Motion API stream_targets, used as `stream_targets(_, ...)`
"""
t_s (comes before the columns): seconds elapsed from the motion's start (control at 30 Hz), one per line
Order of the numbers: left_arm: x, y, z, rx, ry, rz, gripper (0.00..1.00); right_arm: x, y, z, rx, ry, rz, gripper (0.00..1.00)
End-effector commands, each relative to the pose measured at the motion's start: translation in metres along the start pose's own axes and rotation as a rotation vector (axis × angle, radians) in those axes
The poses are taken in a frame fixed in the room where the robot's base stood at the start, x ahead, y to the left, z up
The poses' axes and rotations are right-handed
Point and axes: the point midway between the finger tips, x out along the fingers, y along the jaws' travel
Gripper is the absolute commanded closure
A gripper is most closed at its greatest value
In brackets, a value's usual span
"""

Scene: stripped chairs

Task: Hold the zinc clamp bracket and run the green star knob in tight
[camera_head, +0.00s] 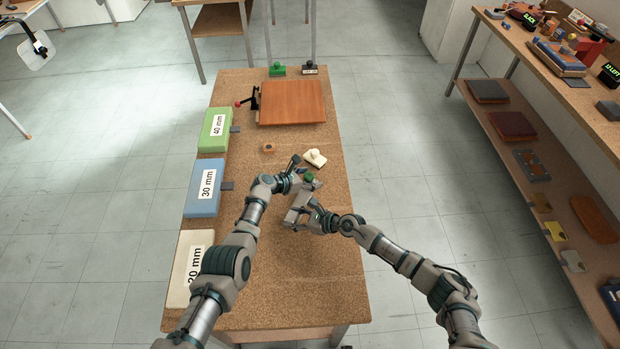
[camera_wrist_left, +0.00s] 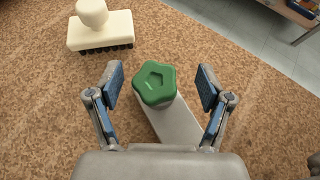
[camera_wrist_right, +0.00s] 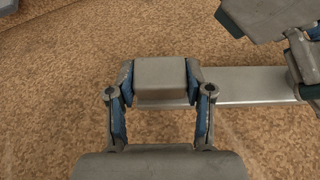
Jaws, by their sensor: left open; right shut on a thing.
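The green star knob (camera_wrist_left: 154,84) sits on one end of the zinc clamp bracket (camera_wrist_left: 178,125), which is a flat grey metal piece on the bench. In the head view the knob (camera_head: 309,178) shows just right of my left gripper (camera_head: 302,170). In the left wrist view my left gripper (camera_wrist_left: 160,88) is open, with one finger on each side of the knob and gaps between. My right gripper (camera_wrist_right: 160,82) is shut on a grey block-shaped part of the bracket (camera_wrist_right: 161,78). A flat grey bar (camera_wrist_right: 250,85) runs right from there towards my left gripper.
A cream brush (camera_wrist_left: 99,30) lies close beyond the knob. A small wooden block (camera_head: 268,147) and a brown board (camera_head: 292,102) lie farther up the bench (camera_head: 330,275). Green, blue and cream boxes marked 40, 30 and 20 mm line the left edge.

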Motion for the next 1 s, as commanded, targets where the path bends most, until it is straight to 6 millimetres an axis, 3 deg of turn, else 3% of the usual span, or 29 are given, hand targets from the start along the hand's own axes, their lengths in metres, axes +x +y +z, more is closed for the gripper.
stream_targets(0.27,0.0,0.0,0.002,0.001,-0.002,0.0,0.19,0.0,0.001,-0.001,0.004,0.002,0.003,1.0)
stream_targets(0.67,-0.017,-0.002,0.031,0.001,-0.003,0.001,0.19,0.001,0.002,-0.002,0.005,0.002,0.004,1.0)
stream_targets(1.0,-0.018,-0.002,0.032,-0.004,-0.002,0.006,0.19,0.001,0.001,-0.002,0.005,0.002,0.003,1.0)
